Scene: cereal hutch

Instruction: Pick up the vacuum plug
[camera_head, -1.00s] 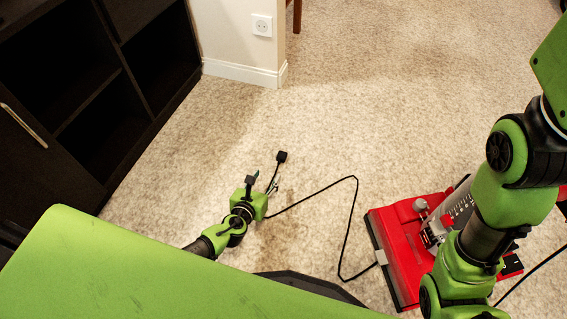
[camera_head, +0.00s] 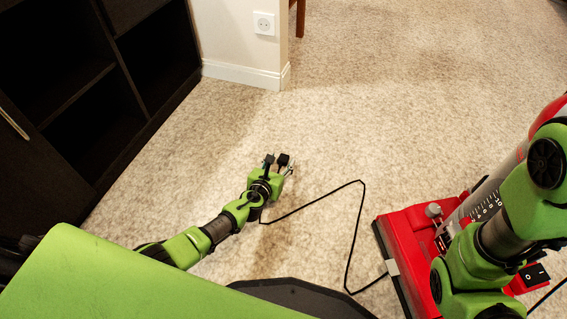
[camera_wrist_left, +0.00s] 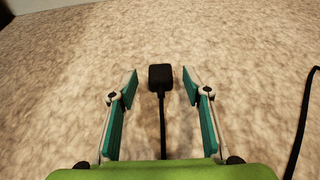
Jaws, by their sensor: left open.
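The black vacuum plug (camera_head: 283,159) shows at the fingertips of my left gripper (camera_head: 279,163) in the head view, above the carpet. In the left wrist view the plug (camera_wrist_left: 160,77) sits between the open fingers of my left gripper (camera_wrist_left: 161,86), near the tips, with visible gaps on both sides. Its black cord (camera_wrist_left: 162,125) runs back between the fingers toward the palm. In the head view the cord (camera_head: 315,203) continues to the red vacuum (camera_head: 405,250). My right arm crosses in front of the vacuum, and its gripper is not visible.
A dark shelf unit (camera_head: 120,90) stands at the left. A wall end with a white outlet (camera_head: 264,23) is at the back. A wooden leg (camera_head: 298,18) stands behind it. The carpet (camera_head: 400,110) beyond the plug is clear.

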